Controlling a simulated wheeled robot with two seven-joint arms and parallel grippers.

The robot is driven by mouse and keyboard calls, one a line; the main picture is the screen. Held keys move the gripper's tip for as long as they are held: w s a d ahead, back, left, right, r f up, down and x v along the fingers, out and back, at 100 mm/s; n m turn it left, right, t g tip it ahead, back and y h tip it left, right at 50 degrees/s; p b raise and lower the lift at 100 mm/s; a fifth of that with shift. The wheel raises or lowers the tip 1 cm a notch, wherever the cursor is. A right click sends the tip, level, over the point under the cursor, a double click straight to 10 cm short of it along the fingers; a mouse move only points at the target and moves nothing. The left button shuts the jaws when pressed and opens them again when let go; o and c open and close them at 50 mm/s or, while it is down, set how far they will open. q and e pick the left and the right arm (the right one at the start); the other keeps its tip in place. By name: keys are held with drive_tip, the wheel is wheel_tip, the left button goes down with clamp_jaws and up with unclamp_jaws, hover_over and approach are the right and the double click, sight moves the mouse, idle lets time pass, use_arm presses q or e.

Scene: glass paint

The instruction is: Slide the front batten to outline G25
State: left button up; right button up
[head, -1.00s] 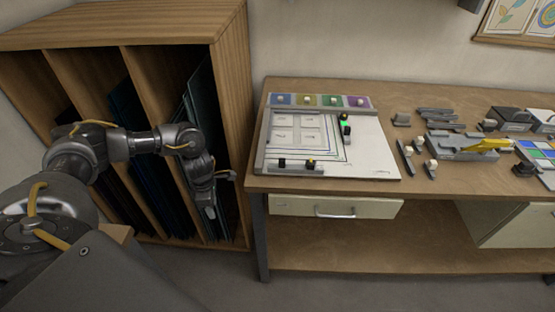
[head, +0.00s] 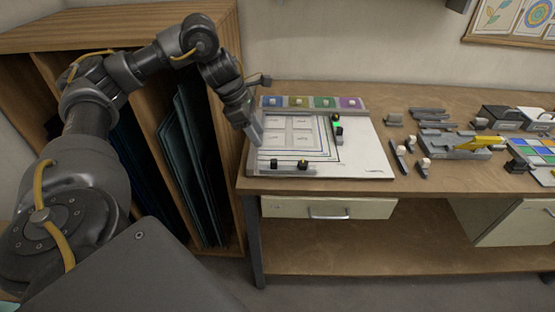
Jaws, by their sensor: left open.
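A second batten with black knobs and a green light (head: 337,127) stands at the board's right side. My left gripper (head: 257,139) is open above the board's left edge, behind and left of the front batten, apart from it. My right gripper is not in view.
A strip with coloured squares (head: 312,103) lies along the board's back. Grey bars (head: 432,114), small knobbed tools and a yellow-handled device (head: 482,142) are on the table to the right. A wooden rack (head: 216,205) with glass sheets stands left. The table front is clear.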

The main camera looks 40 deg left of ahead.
use_arm(q)
drive_tip(key=b, duration=0.2)
hover_over(273, 160)
drive_tip(key=s+a, duration=0.2)
drive_tip(key=f, duration=0.5)
drive_tip(key=shift+w+d+f, duration=0.15)
drive_tip(key=shift+d+f, duration=0.1)
drive_tip(key=shift+f, duration=0.05)
drive_tip(key=p+x, duration=0.1)
drive_tip(key=x, duration=0.2)
drive_tip(key=shift+w+f, duration=0.1)
drive_tip(key=shift+w, duration=0.05)
drive_tip(key=shift+x, duration=0.8)
drive_tip(key=shift+c, duration=0.4)
clamp_jaws()
